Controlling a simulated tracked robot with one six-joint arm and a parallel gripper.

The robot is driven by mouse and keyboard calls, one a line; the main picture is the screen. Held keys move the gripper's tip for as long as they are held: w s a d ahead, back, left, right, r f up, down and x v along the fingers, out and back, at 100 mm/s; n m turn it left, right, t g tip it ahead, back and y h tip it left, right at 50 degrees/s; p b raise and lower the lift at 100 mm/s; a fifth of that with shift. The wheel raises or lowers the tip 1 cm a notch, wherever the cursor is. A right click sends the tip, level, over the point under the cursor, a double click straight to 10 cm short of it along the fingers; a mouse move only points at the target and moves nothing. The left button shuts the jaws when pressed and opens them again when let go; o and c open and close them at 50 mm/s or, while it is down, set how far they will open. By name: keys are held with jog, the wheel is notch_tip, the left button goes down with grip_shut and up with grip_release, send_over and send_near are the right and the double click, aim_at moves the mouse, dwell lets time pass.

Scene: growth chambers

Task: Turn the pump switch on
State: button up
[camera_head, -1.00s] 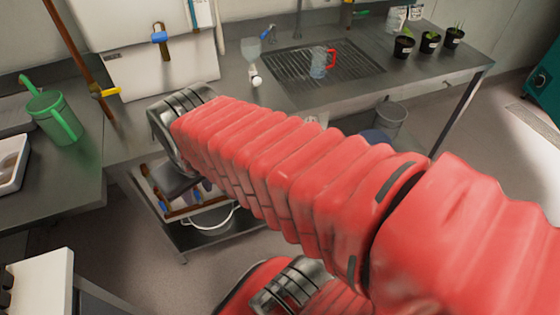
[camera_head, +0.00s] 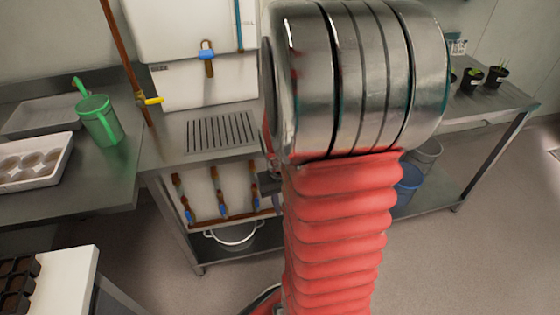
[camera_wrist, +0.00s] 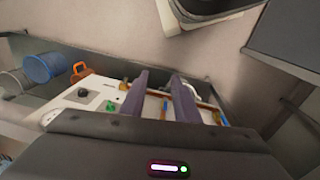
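In the wrist view, a white panel or box (camera_wrist: 68,104) carries a round black knob (camera_wrist: 83,92) and a small green part (camera_wrist: 110,106). I cannot tell which of these is the pump switch. My gripper (camera_wrist: 162,75) shows two dark fingers with a clear gap between them, open and with nothing visibly held. The knob and green part are left of the fingers, apart from them in the picture. In the head view, my red arm and its metal joint hide most of the gripper and the area behind.
Brown pipes with blue valves (camera_head: 221,188) run along a white board under the steel bench. A pot (camera_head: 232,236) sits below. A blue bucket (camera_head: 407,184) stands right of my arm; it also shows in the wrist view (camera_wrist: 43,67). A green pitcher (camera_head: 100,120) stands left.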

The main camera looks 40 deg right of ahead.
jog(key=s+d+f+n+t+h, duration=0.15)
jog(key=d+f, duration=0.35)
jog(key=f, duration=0.8)
jog(key=s+d+f+n+t, duration=0.1)
jog(key=s+d+f+t, duration=0.15)
jog(key=d+f, duration=0.65)
jog(key=s+d+f+n+t+h, duration=0.1)
jog(key=d+f+t, duration=0.15)
jog(key=f, duration=1.35)
jog(key=w+d+r+n+t+h, duration=0.1)
jog(key=w+r+n+t+h, duration=0.1)
jog(key=r+t, duration=0.2)
jog(key=w+d+r+n+t+h, duration=0.2)
jog(key=r+t, duration=0.3)
jog(key=r, duration=0.4)
jog(key=shift+w+r+h, duration=0.3)
jog(key=shift+w+h, duration=0.4)
jog(key=shift+h, duration=0.15)
jog(key=x, duration=1.3)
jog(key=shift+w, duration=0.4)
jog(key=shift+d, duration=0.1)
